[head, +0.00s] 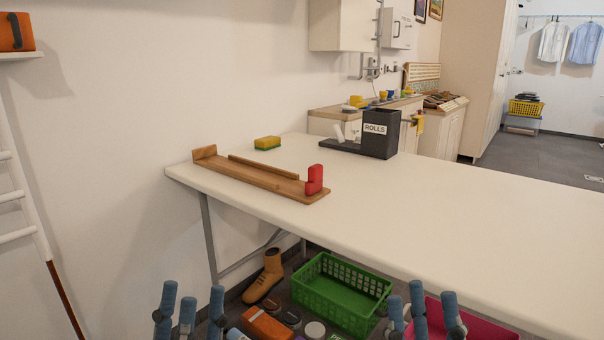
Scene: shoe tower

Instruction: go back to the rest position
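My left gripper (190,310) shows at the bottom edge of the head view, left of centre. Its blue-grey fingers point up and stand apart, with nothing between them. My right gripper (422,310) shows at the bottom edge, right of centre. Its fingers also point up, spread and empty. Both grippers appear low in the picture, in front of the white table (440,215) and apart from the things on it. The lower parts of both grippers are cut off by the frame.
On the table are a wooden board (250,178) with a red piece (314,180), a sponge (267,143) and a black ROLLS box (380,135). Below are a brown boot (264,277), a green basket (341,293) and a pink container (480,323). The table's right part is clear.

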